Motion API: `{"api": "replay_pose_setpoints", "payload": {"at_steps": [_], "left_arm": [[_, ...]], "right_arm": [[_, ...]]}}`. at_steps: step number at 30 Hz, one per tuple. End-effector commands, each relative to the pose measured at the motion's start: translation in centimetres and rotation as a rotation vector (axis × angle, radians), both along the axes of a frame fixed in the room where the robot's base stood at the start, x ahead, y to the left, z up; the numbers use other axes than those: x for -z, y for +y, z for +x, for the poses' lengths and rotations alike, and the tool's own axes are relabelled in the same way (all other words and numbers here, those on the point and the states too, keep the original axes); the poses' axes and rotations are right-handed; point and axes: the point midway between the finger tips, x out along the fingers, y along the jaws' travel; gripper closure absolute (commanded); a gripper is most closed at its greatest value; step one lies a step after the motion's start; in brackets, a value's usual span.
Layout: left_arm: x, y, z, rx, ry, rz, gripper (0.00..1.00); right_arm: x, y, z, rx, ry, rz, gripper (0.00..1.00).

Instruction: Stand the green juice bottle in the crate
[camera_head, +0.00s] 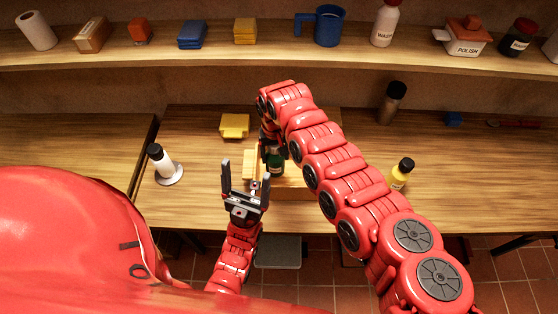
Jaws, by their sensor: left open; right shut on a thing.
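A dark green bottle (275,162) stands roughly upright near the middle of the worktable. My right gripper (268,140) comes down over it from the far side and is shut on its upper part. Its fingers are mostly hidden by my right arm. A light wooden crate-like box (293,192) shows around and below the bottle, largely covered by that arm. I cannot tell whether the bottle is inside it or touching its floor. My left gripper (246,183) is open and empty, fingers pointing up, in front and to the left of the bottle.
A yellow bottle (400,173) and a dark brown bottle (392,102) stand at right. The shelf (270,46) above holds several items, including a blue mug (328,27).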

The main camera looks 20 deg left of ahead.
Motion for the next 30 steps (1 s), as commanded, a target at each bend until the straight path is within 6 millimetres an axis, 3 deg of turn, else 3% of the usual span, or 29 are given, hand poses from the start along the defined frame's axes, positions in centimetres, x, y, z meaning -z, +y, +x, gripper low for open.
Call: {"api": "replay_pose_setpoints", "payload": {"at_steps": [12,24,25,29,30], "left_arm": [[0.9,0.0,0.0,0.000,0.000,0.000,0.14],[1.3,0.0,0.0,0.000,0.000,0.000,0.14],[1.3,0.0,0.0,0.000,0.000,0.000,0.14],[1.1,0.0,0.0,0.000,0.000,0.000,0.14],[1.1,0.0,0.0,0.000,0.000,0.000,0.14]], "right_arm": [[4.5,0.1,0.0,0.000,0.000,-0.001,1.00],[4.9,0.1,0.1,0.000,-0.002,0.002,1.00],[4.9,0.1,0.1,0.000,-0.001,0.002,0.23],[4.8,0.1,0.1,0.000,-0.001,0.002,0.00],[4.8,0.1,0.1,0.000,-0.001,0.002,0.00]]}}
